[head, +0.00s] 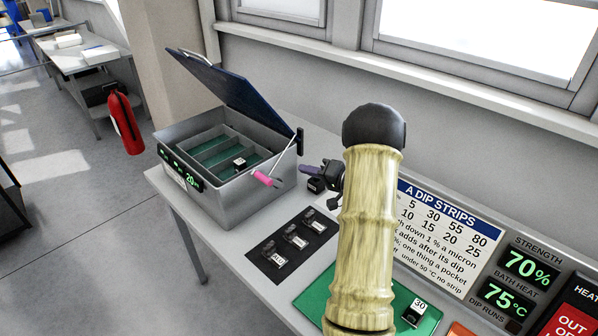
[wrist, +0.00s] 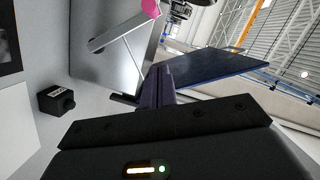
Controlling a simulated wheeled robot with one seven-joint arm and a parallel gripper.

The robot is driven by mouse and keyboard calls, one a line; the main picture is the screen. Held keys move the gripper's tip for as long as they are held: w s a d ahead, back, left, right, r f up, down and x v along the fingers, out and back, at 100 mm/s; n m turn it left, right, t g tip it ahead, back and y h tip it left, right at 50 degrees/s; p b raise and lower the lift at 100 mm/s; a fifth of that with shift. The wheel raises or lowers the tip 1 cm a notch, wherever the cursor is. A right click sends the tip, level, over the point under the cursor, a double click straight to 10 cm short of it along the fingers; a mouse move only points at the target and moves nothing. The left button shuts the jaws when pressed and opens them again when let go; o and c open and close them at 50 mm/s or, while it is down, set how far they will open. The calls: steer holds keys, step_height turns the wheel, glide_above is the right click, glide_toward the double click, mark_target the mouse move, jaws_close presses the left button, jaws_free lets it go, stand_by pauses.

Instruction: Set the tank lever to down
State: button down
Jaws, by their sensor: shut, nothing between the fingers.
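The tank (head: 222,190) is a grey metal box with green compartments, and its dark blue lid (head: 228,85) stands raised. Its lever has a pink grip (head: 263,179) and sits on the tank's right side, by a thin rod running up to the lid. The pink grip (wrist: 150,8) shows at the top edge of the wrist view, with the pale lever bar (wrist: 120,30) below it. My gripper (head: 303,169) is shut and empty, just right of the lever and apart from it. Its purple fingers (wrist: 156,82) show together in the wrist view, with the lid beyond.
A dark mat (head: 262,262) with several labelled pieces lies in front of the tank. A green mat (head: 312,298), a dip strips sign (head: 440,235) and readout panels (head: 525,265) are to the right. Windows are behind.

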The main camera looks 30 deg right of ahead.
steer(key=w+a+f+p, duration=0.3)
steer(key=w+a, duration=0.3)
steer(key=a, duration=0.1)
steer(key=shift+w+a, duration=0.15)
steer(key=shift+w, duration=0.25)
steer(key=shift+f, duration=0.15)
